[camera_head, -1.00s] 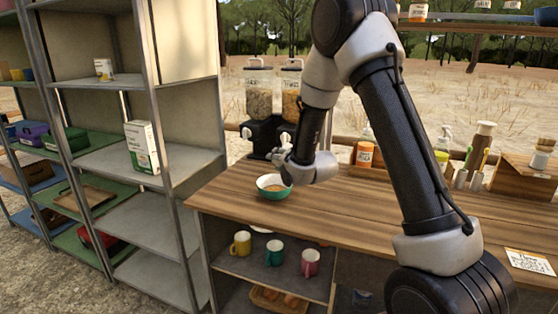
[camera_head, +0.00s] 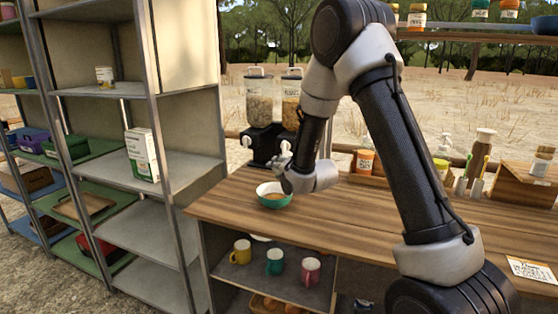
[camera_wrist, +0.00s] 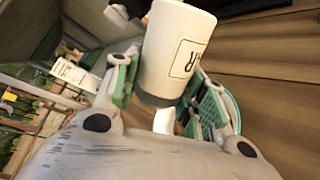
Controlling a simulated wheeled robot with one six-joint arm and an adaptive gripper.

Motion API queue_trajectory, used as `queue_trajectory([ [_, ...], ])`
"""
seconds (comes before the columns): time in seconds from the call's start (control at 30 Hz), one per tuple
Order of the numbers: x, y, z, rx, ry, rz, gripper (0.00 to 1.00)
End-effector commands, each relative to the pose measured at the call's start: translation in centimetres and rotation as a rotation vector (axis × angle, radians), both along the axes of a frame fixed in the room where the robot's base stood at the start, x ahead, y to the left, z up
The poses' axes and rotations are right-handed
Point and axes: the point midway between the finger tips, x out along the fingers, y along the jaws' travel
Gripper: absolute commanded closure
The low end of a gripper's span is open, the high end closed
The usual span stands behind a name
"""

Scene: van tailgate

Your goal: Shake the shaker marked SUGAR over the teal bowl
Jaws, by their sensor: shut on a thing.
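My gripper (camera_wrist: 165,98) is shut on a white shaker (camera_wrist: 172,45) in the wrist view. The shaker has a boxed dark label, tilted in the picture, of which only the end "AR" shows. The green finger pads are on either side of its lower part. The teal bowl (camera_head: 265,199) stands on the wooden counter in the head view, with something tan inside. My gripper (camera_head: 281,163) is close above and behind the bowl there; the shaker is hard to make out. A teal rim of the bowl (camera_wrist: 236,112) shows beside the right finger in the wrist view.
Two cereal dispensers (camera_head: 259,100) stand behind the bowl. Jars and bottles, such as an orange-labelled jar (camera_head: 365,161), line the back of the wooden counter (camera_head: 370,215). Mugs (camera_head: 275,262) sit on the shelf below. A metal rack (camera_head: 150,200) stands at the left.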

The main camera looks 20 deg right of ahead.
Motion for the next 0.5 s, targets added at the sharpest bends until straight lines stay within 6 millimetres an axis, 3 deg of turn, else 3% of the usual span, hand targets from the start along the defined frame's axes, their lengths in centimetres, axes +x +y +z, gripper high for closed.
queue_trajectory([
  [0.33,0.0,0.0,0.0,0.0,-0.001,0.0,0.84],
  [0.5,0.1,0.0,2.0,0.001,-0.006,0.0,0.84],
])
